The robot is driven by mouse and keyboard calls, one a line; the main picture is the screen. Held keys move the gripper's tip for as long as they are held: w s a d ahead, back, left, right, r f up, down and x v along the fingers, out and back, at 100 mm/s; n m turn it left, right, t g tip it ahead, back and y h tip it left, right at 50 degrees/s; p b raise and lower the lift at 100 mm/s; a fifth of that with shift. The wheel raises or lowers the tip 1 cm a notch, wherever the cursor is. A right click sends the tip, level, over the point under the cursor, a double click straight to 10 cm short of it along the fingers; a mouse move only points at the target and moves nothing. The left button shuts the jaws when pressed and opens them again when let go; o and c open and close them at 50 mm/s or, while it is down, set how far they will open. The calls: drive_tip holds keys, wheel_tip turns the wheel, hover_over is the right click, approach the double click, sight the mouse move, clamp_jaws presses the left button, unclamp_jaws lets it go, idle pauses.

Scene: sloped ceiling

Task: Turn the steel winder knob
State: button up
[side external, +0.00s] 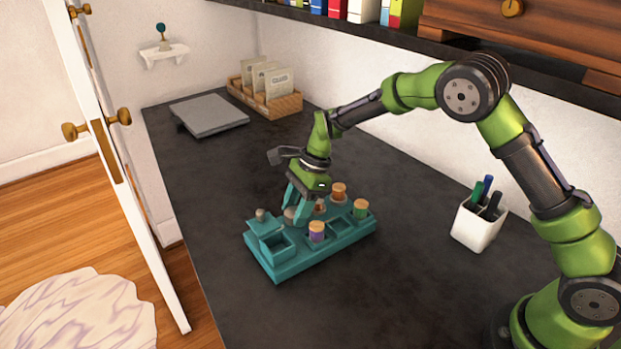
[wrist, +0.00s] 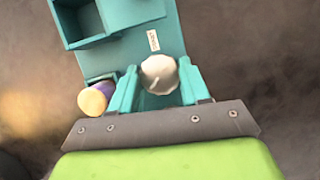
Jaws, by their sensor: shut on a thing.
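The steel winder knob (wrist: 159,74) is a round pale metal knob on top of the teal box (wrist: 150,45), beside a small white label (wrist: 153,41). In the wrist view it sits between the two teal fingers of my gripper (wrist: 158,82), which are shut on it. In the side view my gripper (side external: 297,212) reaches down onto the box (side external: 290,268), and the knob (side external: 289,214) shows partly behind a finger. I cannot tell how far the knob is turned.
Spools with purple (side external: 317,232), green (side external: 361,209) and orange (side external: 339,192) thread stand in the box close to my gripper. An open square compartment (side external: 277,246) is at its left end. A white pen cup (side external: 477,225) stands right. The dark counter (side external: 400,270) around is mostly clear.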

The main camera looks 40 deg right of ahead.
drive_tip(key=n+g, duration=0.1)
drive_tip(key=n, duration=0.2)
drive_tip(key=shift+w+n, duration=0.15)
drive_tip(key=shift+n, duration=0.25)
drive_tip(key=n+g, duration=0.1)
drive_tip(key=n, duration=0.1)
drive_tip(key=n+g, duration=0.1)
drive_tip(key=n, duration=0.2)
drive_tip(key=shift+w+h, duration=0.15)
drive_tip(key=shift+h, duration=0.25)
drive_tip(key=n+g+h, duration=0.1)
drive_tip(key=n, duration=0.4)
drive_tip(key=shift+a, duration=0.15)
drive_tip(key=shift+a+n+g+h, duration=0.1)
drive_tip(key=shift+n+g+h, duration=0.6)
drive_tip(key=shift+n, duration=1.2)
drive_tip(key=shift+r+h, duration=0.1)
drive_tip(key=shift+h, duration=0.2)
drive_tip(key=o, duration=1)
drive_tip(key=shift+o, duration=0.2)
